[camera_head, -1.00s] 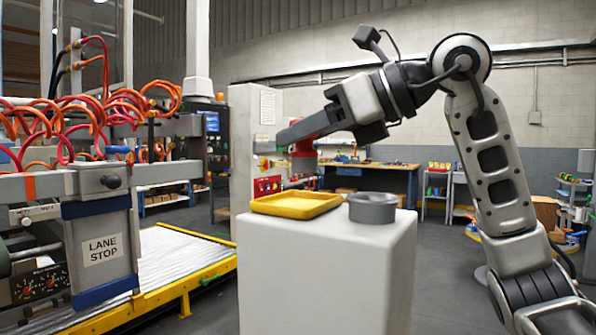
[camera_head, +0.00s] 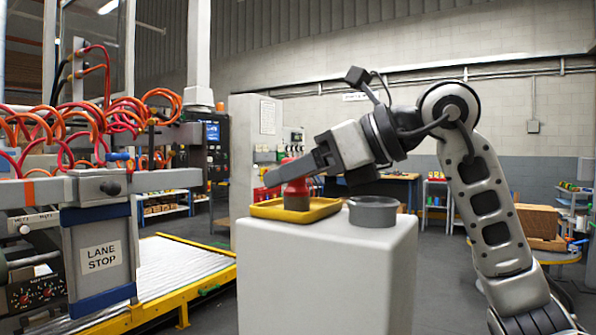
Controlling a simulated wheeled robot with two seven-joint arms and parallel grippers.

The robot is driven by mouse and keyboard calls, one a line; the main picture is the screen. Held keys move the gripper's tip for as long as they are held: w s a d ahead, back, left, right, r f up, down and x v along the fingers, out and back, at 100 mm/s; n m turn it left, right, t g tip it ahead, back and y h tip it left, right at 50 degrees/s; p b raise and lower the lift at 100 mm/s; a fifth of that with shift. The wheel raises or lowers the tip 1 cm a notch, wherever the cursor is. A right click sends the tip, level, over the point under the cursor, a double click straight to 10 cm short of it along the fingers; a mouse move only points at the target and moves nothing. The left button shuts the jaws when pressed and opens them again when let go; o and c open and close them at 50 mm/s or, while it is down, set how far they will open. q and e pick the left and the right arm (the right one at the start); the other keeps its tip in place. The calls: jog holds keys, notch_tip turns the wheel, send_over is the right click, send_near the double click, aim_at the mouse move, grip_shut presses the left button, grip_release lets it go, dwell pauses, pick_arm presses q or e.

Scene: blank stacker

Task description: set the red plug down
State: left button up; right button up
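The red plug (camera_head: 297,188) has a red upper part and a darker base. It stands about upright in the yellow tray (camera_head: 331,208), towards its middle, and its base looks down at the tray floor. My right gripper (camera_head: 290,172) reaches in from the right, with its dark fingers across the plug's upper part. Red shows above and below the near finger, and the gripper looks shut on the plug. The far finger is hidden. My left gripper is not in view.
A grey round bowl-like part (camera_head: 372,212) stands just right of the tray on the white pedestal (camera_head: 325,270). A conveyor with yellow rails (camera_head: 155,305) and a "LANE STOP" unit (camera_head: 100,257) stand at the left. The pedestal's front top is clear.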

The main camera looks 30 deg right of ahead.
jog(key=shift+r, duration=0.1)
jog(key=shift+s+d+r, duration=0.1)
jog(key=shift+r, duration=0.05)
jog(key=v, duration=1.1)
jog(key=shift+s+d, duration=0.2)
jog(key=shift+s, duration=0.1)
